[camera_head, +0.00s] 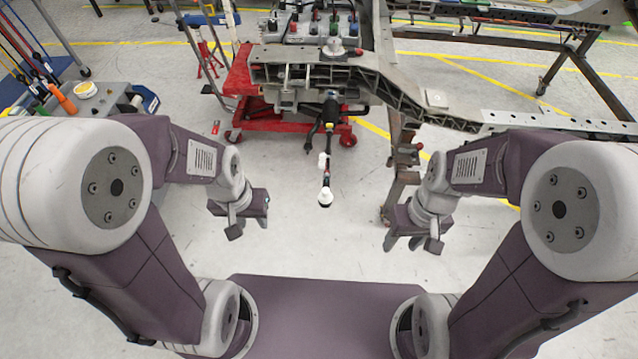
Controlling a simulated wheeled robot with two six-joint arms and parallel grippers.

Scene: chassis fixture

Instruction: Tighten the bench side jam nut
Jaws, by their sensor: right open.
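A dark rod (328,140) hangs down from the grey chassis frame (390,90) in the head view. It has a white collar-like piece (323,160) partway along and a white rounded end (325,197). The jam nut is too small to tell apart on the rod. My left gripper (236,226) is left of the rod's lower end and apart from it; its jaw gap is not clear. My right gripper (413,241) is open and empty, right of the rod and lower in the picture, also apart from it.
A red wheeled stand (243,85) is under the frame's left part. A steel leg (402,170) stands behind my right gripper. A cart with tools (75,100) is at the left. The floor (300,240) between my grippers is clear.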

